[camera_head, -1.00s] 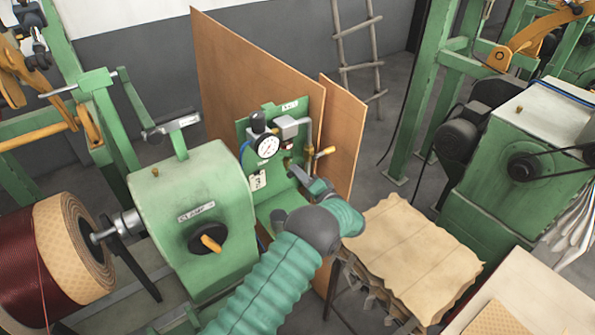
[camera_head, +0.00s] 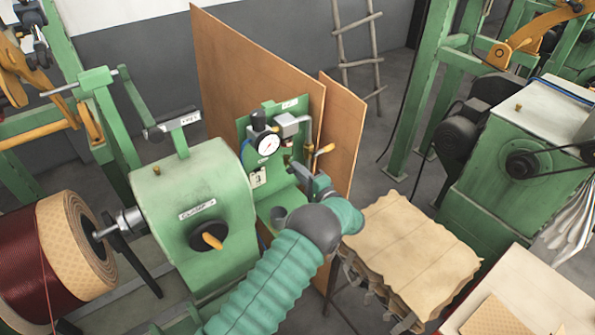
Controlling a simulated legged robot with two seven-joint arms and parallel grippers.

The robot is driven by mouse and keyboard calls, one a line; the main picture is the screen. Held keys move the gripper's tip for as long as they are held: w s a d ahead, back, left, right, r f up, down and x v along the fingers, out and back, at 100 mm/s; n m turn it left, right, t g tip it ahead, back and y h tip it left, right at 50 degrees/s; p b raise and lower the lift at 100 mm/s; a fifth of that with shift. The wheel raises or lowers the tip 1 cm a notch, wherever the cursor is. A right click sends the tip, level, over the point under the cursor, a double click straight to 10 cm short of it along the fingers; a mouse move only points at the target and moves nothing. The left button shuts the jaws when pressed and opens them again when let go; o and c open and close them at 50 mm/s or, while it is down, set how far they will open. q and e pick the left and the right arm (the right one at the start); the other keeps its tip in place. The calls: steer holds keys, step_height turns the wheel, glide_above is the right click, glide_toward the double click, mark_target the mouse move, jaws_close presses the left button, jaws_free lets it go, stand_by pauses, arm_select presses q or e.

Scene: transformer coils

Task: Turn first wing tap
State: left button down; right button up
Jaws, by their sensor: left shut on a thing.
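The green valve panel (camera_head: 259,193) stands against a brown board and carries a round white pressure gauge (camera_head: 268,144), grey pipework and small fittings. A small tap with a yellow-tipped handle (camera_head: 325,149) sticks out at its right side. My left gripper (camera_head: 297,169) is at the panel, just below that handle, with its fingers pointing up and left. It is shut on a small tap fitting, which the fingers mostly hide. I cannot tell how the tap's wings are turned. My right gripper is not in view.
A green machine housing with an orange-handled knob (camera_head: 211,240) stands close left of my arm. Brown boards (camera_head: 345,130) rise behind the panel. A stack of tan sheets (camera_head: 412,255) lies to the right. A wound coil (camera_head: 68,255) is at the far left.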

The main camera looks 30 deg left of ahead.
arm_select(q)
steer(key=shift+w+d+f, duration=0.1)
steer(key=shift+d+f, duration=0.15)
steer(key=c, duration=1.6)
jaws_free()
steer(key=shift+o, duration=0.7)
steer(key=shift+w+d, duration=0.1)
steer(key=shift+w, duration=0.05)
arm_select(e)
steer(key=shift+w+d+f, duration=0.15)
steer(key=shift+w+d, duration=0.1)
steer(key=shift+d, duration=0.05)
arm_select(q)
steer(key=shift+r, duration=0.1)
